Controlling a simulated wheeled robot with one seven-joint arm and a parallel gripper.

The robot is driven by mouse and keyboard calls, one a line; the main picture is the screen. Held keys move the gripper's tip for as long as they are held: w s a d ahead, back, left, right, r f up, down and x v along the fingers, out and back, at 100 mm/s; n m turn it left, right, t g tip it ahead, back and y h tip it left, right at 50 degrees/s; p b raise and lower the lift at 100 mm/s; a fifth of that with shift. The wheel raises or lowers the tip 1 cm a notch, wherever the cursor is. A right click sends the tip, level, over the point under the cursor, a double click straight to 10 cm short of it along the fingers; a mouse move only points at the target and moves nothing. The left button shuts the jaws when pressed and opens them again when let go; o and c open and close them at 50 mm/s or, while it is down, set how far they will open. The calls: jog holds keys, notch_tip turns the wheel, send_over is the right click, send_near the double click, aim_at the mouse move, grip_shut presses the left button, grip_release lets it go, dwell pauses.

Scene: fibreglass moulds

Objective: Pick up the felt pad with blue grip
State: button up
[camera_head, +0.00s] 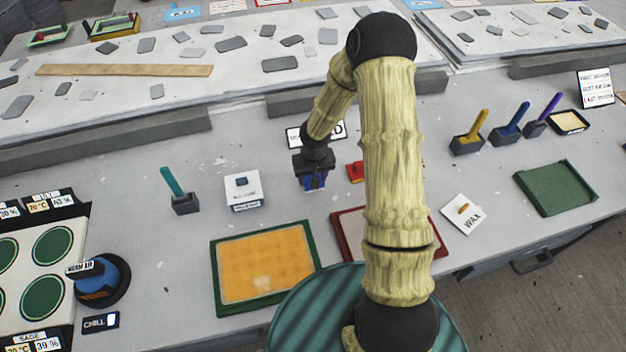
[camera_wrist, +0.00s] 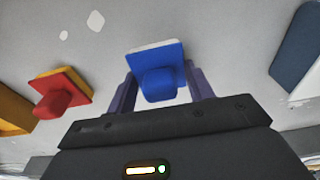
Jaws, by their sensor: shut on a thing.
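The felt pad with blue grip (camera_wrist: 158,72) is between the two fingers of my gripper (camera_wrist: 160,88) in the wrist view. It has a square blue plate with a rounded blue knob, and a white edge shows along its far side. My gripper is shut on it. In the head view my gripper (camera_head: 315,181) points down at the table, with blue showing between its fingers. Whether the pad touches the table is hard to tell. A similar pad with a red grip (camera_wrist: 58,95) lies to the left in the wrist view; it also shows in the head view (camera_head: 355,171), partly hidden by my arm.
A green-framed tray with an orange sheet (camera_head: 264,264) lies in front. A red-framed tray (camera_head: 349,230) is partly behind my arm. A white block (camera_head: 243,188) and a teal-handled holder (camera_head: 184,203) stand left. A green tray (camera_head: 556,187) lies right.

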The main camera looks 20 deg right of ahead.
notch_tip(320, 180, up, 28)
jog(key=p, duration=0.1)
dwell(0.5)
jog(key=shift+w, duration=0.1)
jog(key=shift+s, duration=0.2)
jog(key=shift+o, duration=1.4)
jog(key=shift+w, duration=0.1)
jog(key=shift+c, duration=0.5)
jog(key=shift+w+p, duration=0.1)
jog(key=shift+p, duration=0.35)
